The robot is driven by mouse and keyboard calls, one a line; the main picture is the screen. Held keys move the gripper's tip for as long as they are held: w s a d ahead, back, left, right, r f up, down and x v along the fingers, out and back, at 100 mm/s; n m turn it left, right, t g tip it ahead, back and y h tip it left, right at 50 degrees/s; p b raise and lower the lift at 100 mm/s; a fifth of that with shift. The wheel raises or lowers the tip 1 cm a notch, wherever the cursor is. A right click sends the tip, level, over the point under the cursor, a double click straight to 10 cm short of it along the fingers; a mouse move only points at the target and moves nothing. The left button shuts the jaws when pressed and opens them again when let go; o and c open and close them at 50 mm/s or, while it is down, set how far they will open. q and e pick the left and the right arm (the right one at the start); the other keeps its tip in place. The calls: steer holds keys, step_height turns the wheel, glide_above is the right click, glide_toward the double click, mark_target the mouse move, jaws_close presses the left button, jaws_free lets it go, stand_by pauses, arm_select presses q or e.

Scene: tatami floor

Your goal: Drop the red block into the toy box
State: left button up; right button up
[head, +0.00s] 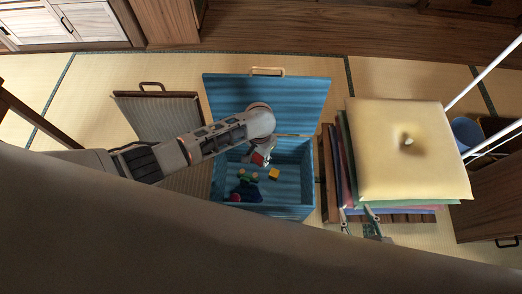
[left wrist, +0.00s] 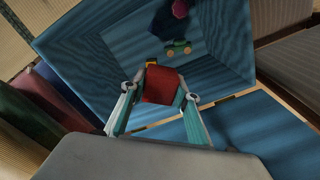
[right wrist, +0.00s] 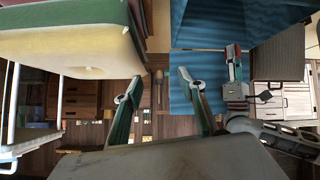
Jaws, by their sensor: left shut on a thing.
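The red block (left wrist: 161,85) sits between the fingers of my left gripper (left wrist: 163,94), which is shut on it. In the head view the red block (head: 258,158) shows just below my left wrist, over the opening of the blue toy box (head: 290,212). The box's lid (head: 300,98) stands open at the back. In the left wrist view the box's inner walls surround the block, and its floor shows beyond. My right gripper (right wrist: 152,86) is open and empty, beside the cushion stack; it also shows in the head view (head: 356,211).
Inside the box lie a green toy (head: 248,176), a yellow block (head: 274,174) and dark blue things (head: 243,192). A cushion stack (head: 385,165) stands close to the box's right. A ribbed brown panel with a handle (head: 160,118) lies to its left.

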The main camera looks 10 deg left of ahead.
arm_select(q)
steer(key=shift+s+f+b, duration=0.1)
steer(key=shift+f+b, duration=0.2)
steer(key=shift+f, duration=0.45)
steer(key=shift+r, duration=0.1)
steer(key=o, duration=1.2)
arm_select(e)
steer(key=shift+w+a+r, duration=0.3)
steer(key=shift+w+r, duration=0.05)
arm_select(q)
step_height(320, 180, up, 12)
steer(key=shift+r, duration=0.1)
arm_select(e)
steer(key=shift+f, duration=0.1)
